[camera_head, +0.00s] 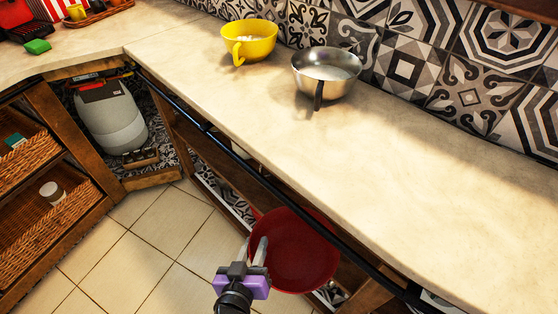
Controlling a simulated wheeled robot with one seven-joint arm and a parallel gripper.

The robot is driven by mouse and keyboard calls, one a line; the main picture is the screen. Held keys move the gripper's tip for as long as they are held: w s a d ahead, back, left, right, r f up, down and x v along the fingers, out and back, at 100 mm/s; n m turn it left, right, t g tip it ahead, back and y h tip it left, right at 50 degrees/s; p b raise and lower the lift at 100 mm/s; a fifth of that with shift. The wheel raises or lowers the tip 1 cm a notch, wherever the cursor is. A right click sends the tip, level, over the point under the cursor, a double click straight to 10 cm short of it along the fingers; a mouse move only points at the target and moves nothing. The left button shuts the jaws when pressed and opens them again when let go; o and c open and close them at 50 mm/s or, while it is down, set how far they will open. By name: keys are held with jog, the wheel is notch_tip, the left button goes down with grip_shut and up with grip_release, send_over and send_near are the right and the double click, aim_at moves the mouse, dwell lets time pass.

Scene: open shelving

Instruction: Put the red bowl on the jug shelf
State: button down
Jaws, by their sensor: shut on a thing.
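The red bowl (299,254) is at the lower middle of the head view, in front of the open shelving under the counter. Its open side faces up toward the camera. My gripper (259,250) is shut on the bowl's left rim. The counter's front edge and its black rail pass beside the bowl's upper right. Part of an open shelf (222,194) shows to the left of the bowl, below the counter. No jug can be made out on the shelves, which are mostly hidden by the counter and the bowl.
A yellow bowl (250,42) and a metal pan (326,76) stand on the counter (420,180). A black rail (285,185) runs along its front. A grey canister (108,115) sits in the corner shelf. Wicker baskets (50,225) are at left. The tiled floor (135,250) is clear.

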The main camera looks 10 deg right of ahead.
aim_at(304, 228)
jog(key=w+d+p, duration=0.1)
jog(key=w+d, duration=1.1)
jog(key=d, duration=0.4)
notch_tip(304, 228, down, 7)
jog(key=shift+w+r+b, duration=0.1)
jog(key=shift+w+b, duration=0.05)
jog(key=shift+b, duration=0.55)
jog(key=c, duration=1.2)
grip_release()
jog(key=p+v, duration=0.1)
jog(key=v, duration=1.1)
